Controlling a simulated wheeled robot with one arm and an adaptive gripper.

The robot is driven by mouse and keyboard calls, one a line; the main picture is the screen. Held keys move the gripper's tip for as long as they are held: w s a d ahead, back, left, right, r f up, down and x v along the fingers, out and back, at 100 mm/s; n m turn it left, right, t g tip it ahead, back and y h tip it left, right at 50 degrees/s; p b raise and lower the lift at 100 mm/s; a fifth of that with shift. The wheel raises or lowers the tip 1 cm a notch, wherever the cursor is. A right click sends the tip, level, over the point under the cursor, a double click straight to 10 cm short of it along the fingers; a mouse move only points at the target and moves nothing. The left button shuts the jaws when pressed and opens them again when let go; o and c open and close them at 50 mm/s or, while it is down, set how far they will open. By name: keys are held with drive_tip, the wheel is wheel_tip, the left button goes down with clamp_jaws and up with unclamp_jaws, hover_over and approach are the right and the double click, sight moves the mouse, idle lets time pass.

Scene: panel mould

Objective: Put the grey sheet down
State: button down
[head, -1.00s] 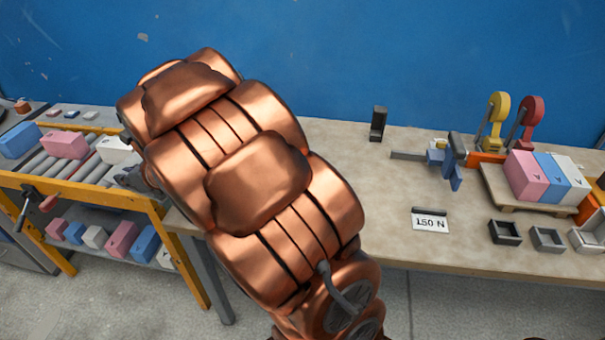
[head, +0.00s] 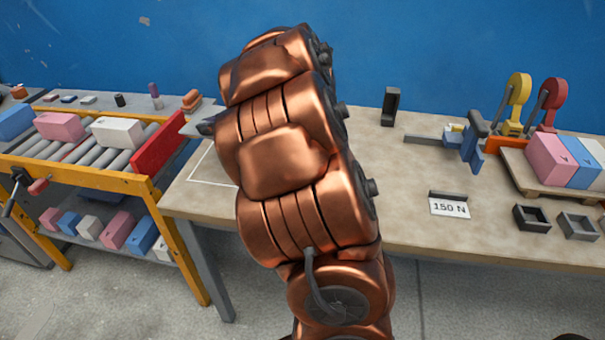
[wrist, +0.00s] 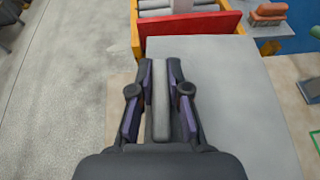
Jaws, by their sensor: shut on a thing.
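The grey sheet (wrist: 225,95) is a wide flat panel in the wrist view, reaching from below the red board to the lower right. My gripper (wrist: 160,85) has its dark fingers closed either side of a narrow grey bar (wrist: 161,105), which appears to be part of the sheet. In the head view my copper arm hides the gripper and most of the sheet; a grey corner (head: 200,128) shows left of the arm. A white outline (head: 212,180) is marked on the workbench (head: 410,225), partly behind my arm. I cannot tell whether the sheet touches the bench.
A yellow-framed roller conveyor (head: 75,172) with blocks stands left, with a red board (head: 158,145) at its end. On the bench are a black upright bracket (head: 390,106), a 150 N card (head: 449,208), a blue clamp (head: 472,142) and small trays (head: 532,217). The bench middle is clear.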

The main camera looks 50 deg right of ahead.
drive_tip(key=shift+n+g+y, duration=0.4)
drive_tip(key=shift+n+y, duration=0.2)
drive_tip(key=shift+y, duration=0.1)
drive_tip(key=s+d+f+b, duration=0.2)
drive_tip(key=s+d+f, duration=0.1)
drive_tip(key=s, duration=0.2)
drive_tip(key=s+d+f+b, duration=0.2)
drive_tip(key=s+d+f, duration=0.1)
drive_tip(key=s, duration=0.2)
drive_tip(key=s+d+f+b, duration=0.3)
drive_tip(key=s, duration=0.3)
drive_tip(key=shift+s+d+f, duration=0.1)
drive_tip(key=shift+f, duration=0.1)
drive_tip(key=w+a, duration=0.1)
drive_tip(key=w, duration=0.4)
drive_tip(key=w+a+f+p, duration=0.1)
drive_tip(key=w, duration=0.4)
drive_tip(key=w+a+p, duration=0.1)
drive_tip(key=w, duration=0.4)
drive_tip(key=shift+w+a+f, duration=0.15)
drive_tip(key=shift+a+f, duration=0.1)
drive_tip(key=shift+f, duration=1.75)
drive_tip(key=shift+f, duration=0.15)
drive_tip(key=c, duration=1.1)
unclamp_jaws()
drive_tip(key=shift+c, duration=0.2)
